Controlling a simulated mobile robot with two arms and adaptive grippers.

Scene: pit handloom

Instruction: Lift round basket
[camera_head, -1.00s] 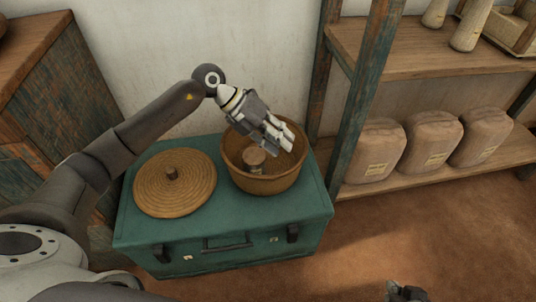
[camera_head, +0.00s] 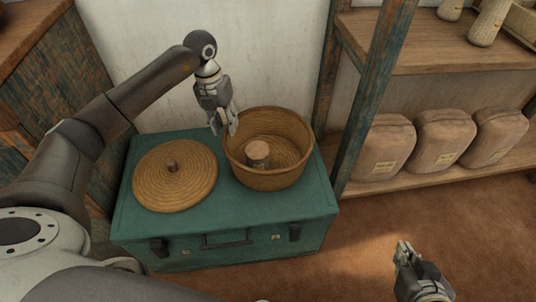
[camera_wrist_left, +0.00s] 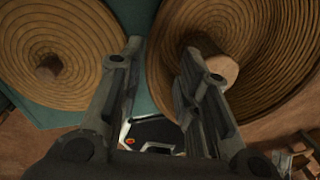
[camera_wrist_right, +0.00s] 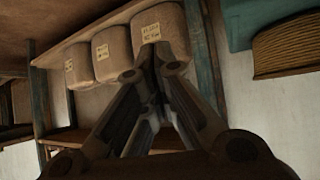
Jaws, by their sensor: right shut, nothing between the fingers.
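The round basket (camera_head: 268,180) is a brown coiled bowl standing open on the right part of a green trunk. A short light-topped cylinder (camera_head: 258,151) stands inside it. My left gripper (camera_head: 224,130) points down at the basket's left rim. In the left wrist view its two fingers (camera_wrist_left: 160,60) are apart, with the basket (camera_wrist_left: 270,110) behind and beside the right finger. I cannot tell whether the rim lies between them. My right gripper (camera_head: 405,249) is shut and empty, low at the right, away from the basket.
The round woven lid (camera_head: 175,178) with a small knob lies on the left of the green trunk (camera_head: 225,222). Behind the trunk is a wall. A shelf post (camera_head: 372,95) stands to the right, with several wrapped bundles (camera_head: 443,138) on the lower shelf. Floor at right is clear.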

